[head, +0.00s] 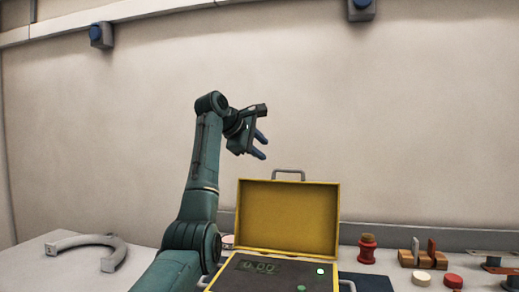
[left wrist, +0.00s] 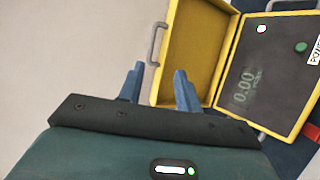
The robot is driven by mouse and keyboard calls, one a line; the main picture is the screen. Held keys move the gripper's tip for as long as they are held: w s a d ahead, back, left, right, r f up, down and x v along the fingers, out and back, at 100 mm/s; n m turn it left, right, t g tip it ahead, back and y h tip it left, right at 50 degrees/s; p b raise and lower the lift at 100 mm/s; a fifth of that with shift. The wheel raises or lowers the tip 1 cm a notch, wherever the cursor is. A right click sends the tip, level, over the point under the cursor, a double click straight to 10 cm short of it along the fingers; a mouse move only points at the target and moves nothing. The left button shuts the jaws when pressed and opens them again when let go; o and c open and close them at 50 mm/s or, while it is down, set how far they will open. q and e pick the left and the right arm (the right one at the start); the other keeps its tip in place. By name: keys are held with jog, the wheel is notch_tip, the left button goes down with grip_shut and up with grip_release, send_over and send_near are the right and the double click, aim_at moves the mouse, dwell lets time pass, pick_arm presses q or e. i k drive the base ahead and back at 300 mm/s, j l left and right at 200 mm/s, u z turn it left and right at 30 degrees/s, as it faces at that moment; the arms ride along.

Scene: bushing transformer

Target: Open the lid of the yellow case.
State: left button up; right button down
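The yellow case (head: 243,258) stands on the table with its lid (head: 288,217) raised upright, showing the bare yellow inside. A metal handle (head: 289,173) sits on the lid's top edge. The dark panel with a 0.00 display (head: 262,266) faces up in the base. My left gripper (head: 263,144) is open and empty, above and to the left of the lid, apart from it. In the left wrist view its two blue fingers (left wrist: 156,85) are spread, with the lid (left wrist: 195,50) and handle (left wrist: 157,42) beyond them. My right gripper is not in view.
A grey horseshoe-shaped piece (head: 100,245) lies on the table at the left. Right of the case are a red spool-like part (head: 367,248), a wooden block (head: 410,260) and several small parts. The wall rises close behind the table.

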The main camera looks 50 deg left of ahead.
aim_at(290, 218)
jog(key=i+j+z, duration=0.1)
jog(key=j, duration=0.3)
jog(key=i+j+z, duration=0.1)
jog(key=j, duration=0.35)
jog(key=i+j+z, duration=0.1)
jog(key=j, duration=0.3)
jog(key=i, duration=0.1)
